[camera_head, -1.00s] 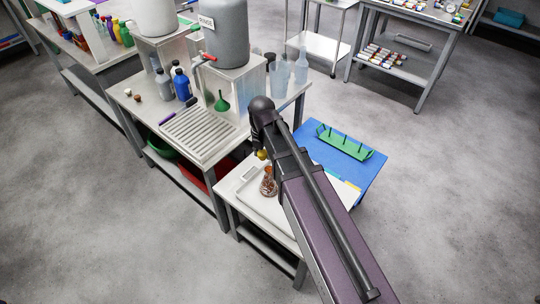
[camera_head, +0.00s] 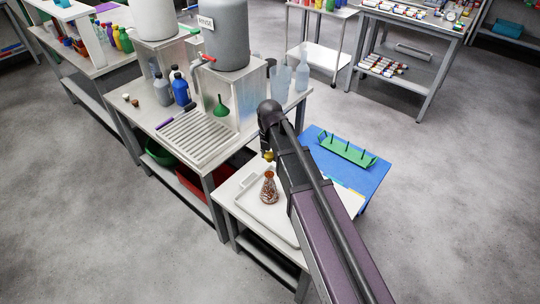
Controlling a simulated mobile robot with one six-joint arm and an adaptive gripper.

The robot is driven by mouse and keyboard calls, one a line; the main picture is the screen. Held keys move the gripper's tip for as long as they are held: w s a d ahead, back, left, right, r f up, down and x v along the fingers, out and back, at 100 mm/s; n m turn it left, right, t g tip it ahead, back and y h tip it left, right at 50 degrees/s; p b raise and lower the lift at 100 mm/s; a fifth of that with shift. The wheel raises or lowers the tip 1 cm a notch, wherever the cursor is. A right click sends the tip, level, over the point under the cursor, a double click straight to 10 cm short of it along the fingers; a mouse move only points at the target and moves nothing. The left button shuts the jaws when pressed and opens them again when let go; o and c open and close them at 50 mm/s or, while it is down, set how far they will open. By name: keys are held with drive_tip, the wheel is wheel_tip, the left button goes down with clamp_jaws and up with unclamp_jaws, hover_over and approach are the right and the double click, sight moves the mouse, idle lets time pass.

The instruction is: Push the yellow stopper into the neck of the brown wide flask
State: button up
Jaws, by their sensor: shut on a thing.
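The brown wide flask (camera_head: 269,190) stands upright on the white tray (camera_head: 246,208) on the small table, left of my arm. The yellow stopper (camera_head: 268,156) shows as a small spot above and close to the flask's neck, below the end of my arm. My gripper (camera_head: 267,152) is mostly hidden behind or beneath my dark wrist and is shut on the yellow stopper. At this size I cannot tell whether the stopper touches the neck.
A blue mat (camera_head: 372,178) with a green rack (camera_head: 346,152) lies right of my arm. The bench at the back left holds a slatted drainer (camera_head: 194,137), a green funnel (camera_head: 221,106), bottles and a large grey tank (camera_head: 222,38). The floor at lower left is clear.

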drive_tip(key=shift+f, duration=0.25)
wheel_tip(320, 180, down, 6)
drive_tip(key=b, duration=0.6)
drive_tip(key=shift+f+b, duration=0.9)
drive_tip(key=shift+b, duration=0.2)
idle(2.6)
drive_tip(key=shift+o, duration=0.3)
drive_tip(key=shift+s+f, duration=0.1)
drive_tip(key=shift+s, duration=0.05)
drive_tip(key=shift+c, duration=0.4)
drive_tip(key=o, duration=1)
